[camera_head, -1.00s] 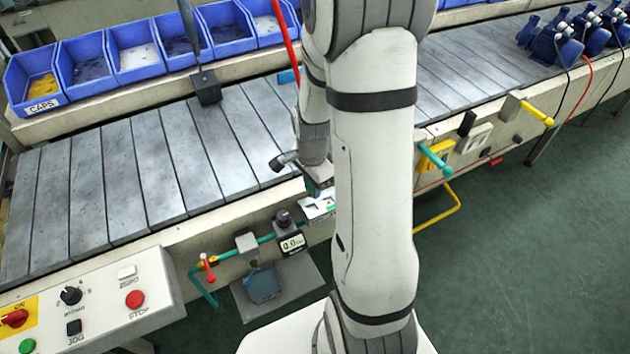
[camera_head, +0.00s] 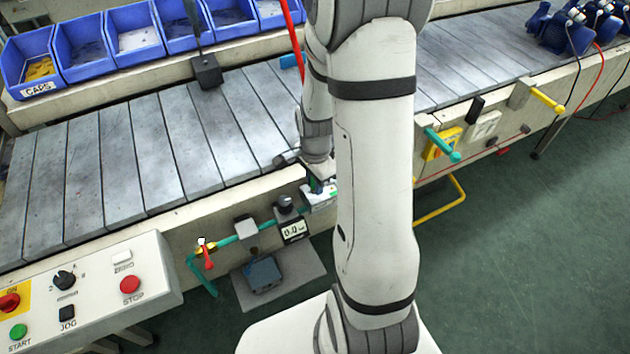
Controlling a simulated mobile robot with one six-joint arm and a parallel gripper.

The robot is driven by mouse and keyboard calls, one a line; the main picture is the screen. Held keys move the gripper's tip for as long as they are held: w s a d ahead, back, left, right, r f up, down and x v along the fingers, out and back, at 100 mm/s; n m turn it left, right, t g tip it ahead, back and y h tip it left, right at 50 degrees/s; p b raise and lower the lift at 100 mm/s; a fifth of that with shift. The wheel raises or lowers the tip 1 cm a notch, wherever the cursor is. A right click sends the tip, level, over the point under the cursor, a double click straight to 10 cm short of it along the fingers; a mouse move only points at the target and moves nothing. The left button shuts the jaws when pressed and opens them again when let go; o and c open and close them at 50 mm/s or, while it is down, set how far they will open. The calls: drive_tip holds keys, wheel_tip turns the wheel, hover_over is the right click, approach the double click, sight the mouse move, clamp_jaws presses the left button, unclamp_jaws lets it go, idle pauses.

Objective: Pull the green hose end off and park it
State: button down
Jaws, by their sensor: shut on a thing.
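A green-teal line (camera_head: 228,241) runs along the front of the conveyor frame, from a bend at the lower left up to my gripper. My gripper (camera_head: 319,187) is low at the conveyor's front side, partly hidden by my own arm. It is shut on the green hose end, of which only a small bit of green shows at the jaws. A white fitting (camera_head: 317,202) sits right below the jaws. I cannot tell whether the hose end is still seated. A teal peg (camera_head: 443,145) sticks out of the frame to the right of my arm.
A gauge (camera_head: 293,230) and a red-handled valve (camera_head: 206,256) are on the line. A yellow peg (camera_head: 547,101) is farther right. A control panel (camera_head: 95,285) stands at the lower left. Blue bins (camera_head: 85,62) line the back.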

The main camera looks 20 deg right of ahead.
drive_tip(key=shift+f+b, duration=0.7)
idle(1.6)
drive_tip(key=c, duration=1.2)
unclamp_jaws()
drive_tip(key=shift+o, duration=0.4)
drive_tip(key=shift+r+p, duration=2.65)
drive_tip(key=shift+r, duration=0.9)
